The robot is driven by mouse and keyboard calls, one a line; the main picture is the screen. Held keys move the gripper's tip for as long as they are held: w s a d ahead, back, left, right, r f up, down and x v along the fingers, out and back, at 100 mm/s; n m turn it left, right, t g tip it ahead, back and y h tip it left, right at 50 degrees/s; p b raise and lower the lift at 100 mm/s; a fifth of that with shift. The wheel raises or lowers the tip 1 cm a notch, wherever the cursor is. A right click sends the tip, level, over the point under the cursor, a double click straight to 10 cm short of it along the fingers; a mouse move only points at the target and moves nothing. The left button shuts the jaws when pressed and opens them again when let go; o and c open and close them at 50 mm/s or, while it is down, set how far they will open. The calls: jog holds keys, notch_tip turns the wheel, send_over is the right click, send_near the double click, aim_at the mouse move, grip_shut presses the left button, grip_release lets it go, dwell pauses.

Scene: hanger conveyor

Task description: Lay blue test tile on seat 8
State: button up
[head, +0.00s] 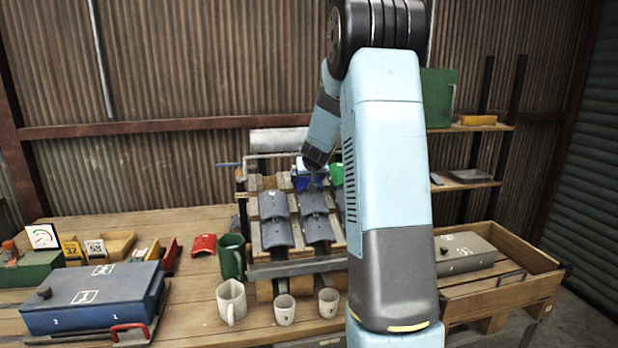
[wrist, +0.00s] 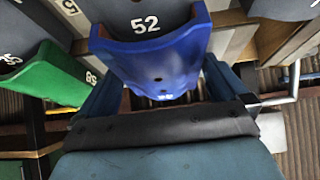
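Grey tiles (head: 276,220) lie lower on the slope. A green tile (wrist: 45,75) is beside the blue one. No seat 8 label is readable.
A wooden tray (head: 530,280) with a grey case (head: 466,252) is on the right. My arm hides the rack's right side.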

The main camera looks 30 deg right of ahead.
jog(key=v, duration=1.3)
jog(key=shift+s+r, duration=0.2)
jog(key=shift+s, duration=0.05)
jog(key=shift+a, duration=0.15)
jog(key=s+a+r+n+g+y, duration=0.1)
jog(key=s+a+r+n+y, duration=0.2)
jog(key=s+a, duration=1.25)
jog(key=s+a+f+g, duration=0.1)
jog(key=s+a, duration=0.1)
jog(key=s, duration=0.7)
jog(key=s+a+f+g, duration=0.1)
jog(key=s+a, duration=0.2)
jog(key=s, duration=0.7)
jog(key=shift+s+g, duration=0.15)
jog(key=shift+g, duration=0.15)
